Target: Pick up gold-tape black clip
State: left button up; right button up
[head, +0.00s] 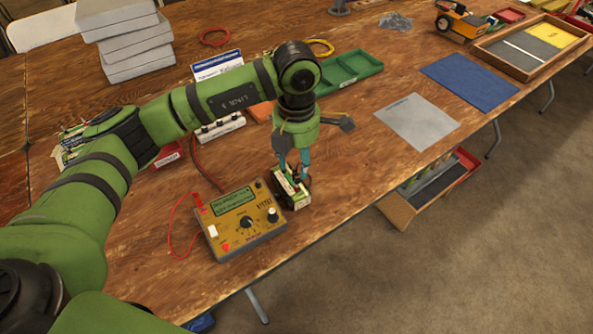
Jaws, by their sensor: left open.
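My left gripper (292,172) points down over the table, its teal fingers just above or around a small pale-and-green block (290,190) beside the yellow meter. A small dark part shows at the right edge of this block, partly hidden by the fingers. I cannot make out gold tape on it, so I cannot tell whether it is the black clip. The gripper is open. Contact with the block cannot be told from this view. My right gripper is not in view.
The yellow meter (243,222) with red leads stands just left of the block. Behind are a white multi-socket strip (218,128), a green tray (351,69) and a grey sheet (417,121). The wooden table's front edge is close. Bare table lies right of the gripper.

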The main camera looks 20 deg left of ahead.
aim_at(296, 172)
pick_arm(q)
notch_tip(296, 172, down, 7)
jog(key=shift+w+r+p, duration=0.1)
jog(key=shift+r+p, duration=0.1)
jog(key=shift+p, duration=0.8)
grip_shut()
